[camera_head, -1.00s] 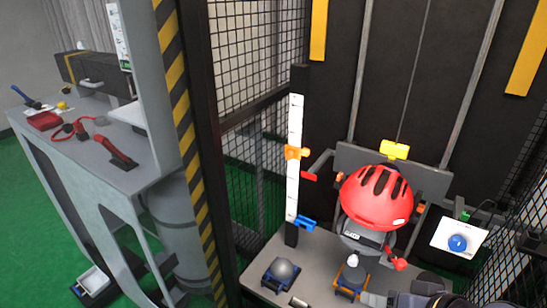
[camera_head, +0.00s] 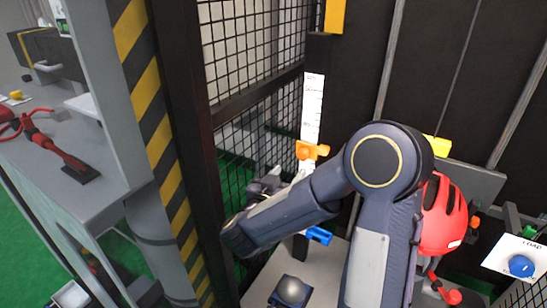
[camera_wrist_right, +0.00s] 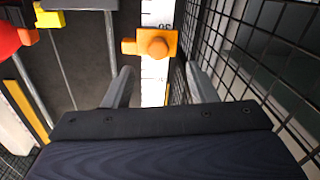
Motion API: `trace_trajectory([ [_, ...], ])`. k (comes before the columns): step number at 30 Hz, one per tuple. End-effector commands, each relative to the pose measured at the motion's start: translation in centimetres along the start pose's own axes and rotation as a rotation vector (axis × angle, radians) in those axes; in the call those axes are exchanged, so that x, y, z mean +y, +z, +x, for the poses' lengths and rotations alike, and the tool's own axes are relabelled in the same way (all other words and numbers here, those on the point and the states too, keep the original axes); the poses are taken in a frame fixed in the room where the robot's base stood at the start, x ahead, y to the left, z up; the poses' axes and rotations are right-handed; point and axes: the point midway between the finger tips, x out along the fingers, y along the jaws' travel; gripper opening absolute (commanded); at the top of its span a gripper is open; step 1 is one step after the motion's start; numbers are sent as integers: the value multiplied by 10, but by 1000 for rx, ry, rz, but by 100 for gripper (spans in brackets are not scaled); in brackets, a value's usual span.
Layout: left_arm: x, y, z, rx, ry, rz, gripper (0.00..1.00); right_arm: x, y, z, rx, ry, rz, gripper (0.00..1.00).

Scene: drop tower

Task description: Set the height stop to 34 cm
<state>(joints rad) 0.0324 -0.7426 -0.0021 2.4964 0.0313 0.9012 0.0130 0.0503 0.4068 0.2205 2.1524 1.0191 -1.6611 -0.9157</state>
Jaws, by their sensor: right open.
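The orange height stop (camera_head: 311,151) sits on the white upright scale (camera_head: 312,95), a little above a blue clamp (camera_head: 320,236) lower on the same post. In the right wrist view the orange stop (camera_wrist_right: 152,46) shows a round knob, and the scale (camera_wrist_right: 158,12) carries marks too small to read surely. My right gripper (camera_head: 268,186) is just left of the scale and slightly below the stop. In the wrist view its two fingers (camera_wrist_right: 158,82) are apart, one on each side of the scale, with nothing between them but the view of the scale. My left gripper is not in view.
Black wire mesh (camera_head: 250,115) stands close behind and left of the gripper. A red helmet (camera_head: 445,225) and a yellow block (camera_head: 437,146) are right of my arm. A striped post (camera_head: 150,100) stands left.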

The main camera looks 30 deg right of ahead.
Motion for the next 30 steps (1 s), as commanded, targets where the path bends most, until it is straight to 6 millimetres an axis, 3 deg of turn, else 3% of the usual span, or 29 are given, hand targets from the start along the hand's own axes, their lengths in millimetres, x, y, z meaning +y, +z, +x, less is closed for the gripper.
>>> trace_trajectory([
  [15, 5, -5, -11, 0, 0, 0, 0, 2, -2, 70, 3, 6, -1, 52],
  [26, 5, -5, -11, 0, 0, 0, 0, 1, -1, 76, 5, 3, 0, 52],
  [30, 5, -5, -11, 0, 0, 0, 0, 1, -1, 75, 5, 3, 0, 34],
])
